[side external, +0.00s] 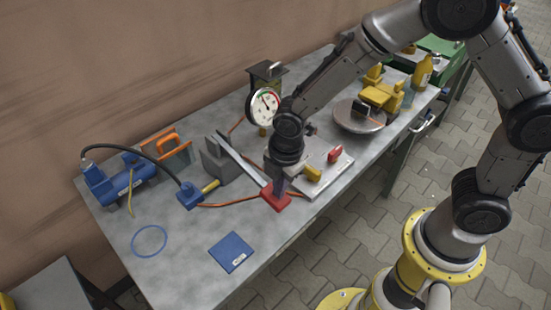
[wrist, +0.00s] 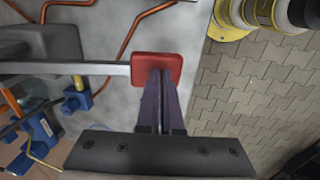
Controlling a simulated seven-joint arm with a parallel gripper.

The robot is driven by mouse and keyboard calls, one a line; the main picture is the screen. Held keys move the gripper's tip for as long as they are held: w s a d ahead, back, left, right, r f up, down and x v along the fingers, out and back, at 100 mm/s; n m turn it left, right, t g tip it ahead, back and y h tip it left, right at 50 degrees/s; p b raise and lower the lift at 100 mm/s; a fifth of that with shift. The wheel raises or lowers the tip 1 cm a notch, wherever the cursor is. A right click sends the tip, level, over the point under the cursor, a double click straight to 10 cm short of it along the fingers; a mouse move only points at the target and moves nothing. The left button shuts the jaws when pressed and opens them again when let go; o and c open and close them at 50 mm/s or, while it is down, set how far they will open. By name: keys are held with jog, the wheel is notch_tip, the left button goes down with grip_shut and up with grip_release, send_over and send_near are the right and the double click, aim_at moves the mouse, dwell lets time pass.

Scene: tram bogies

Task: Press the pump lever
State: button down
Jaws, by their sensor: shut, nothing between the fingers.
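The pump lever is a long pale bar (side external: 242,160) that slopes down from a grey block (side external: 216,157) to a red end pad (side external: 276,202). In the wrist view the bar (wrist: 95,68) runs from the left to the red pad (wrist: 172,62). My gripper (side external: 279,190) points down at the red pad, its fingers shut together with nothing between them. In the wrist view the fingertips (wrist: 161,76) overlap the pad; they touch it or are just above it, I cannot tell which. The pad looks low, close to the table top.
A gauge (side external: 263,107) stands behind my gripper. A white plate with yellow and red handles (side external: 335,155) lies close to the right. A blue pump-like unit (side external: 122,180) with a hose sits left. The front left table, around a blue square (side external: 231,252), is mostly clear.

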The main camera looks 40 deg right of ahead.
jog(key=shift+s+f, duration=0.1)
jog(key=shift+f, duration=1.55)
jog(key=shift+r, duration=0.5)
jog(key=s+r, duration=0.4)
jog(key=r, duration=0.9)
jog(key=shift+r, duration=0.3)
jog(key=shift+w, duration=0.1)
